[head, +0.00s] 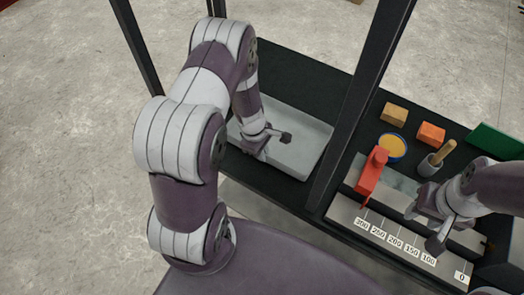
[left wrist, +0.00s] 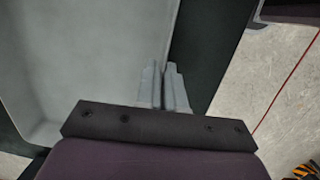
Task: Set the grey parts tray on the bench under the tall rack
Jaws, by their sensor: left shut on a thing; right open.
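The grey parts tray (head: 298,147) is over the left part of the dark bench (head: 290,68), between the dark posts of the tall rack (head: 362,95). I cannot tell whether it rests on the bench or hangs just above it. My left gripper (head: 265,143) is shut on the tray's near-left side; my arm hides part of the tray. In the left wrist view the closed fingers (left wrist: 165,85) meet the tray's rim (left wrist: 163,38). My right gripper (head: 423,228) is open and empty over the marked board at the right.
A red stop (head: 372,175) stands on the number-marked board (head: 345,213). Behind it are a tan block (head: 394,114), an orange block (head: 431,134), a yellow-topped blue tin (head: 392,147) and a cup with a wooden handle (head: 430,165). A rack post separates them from the tray.

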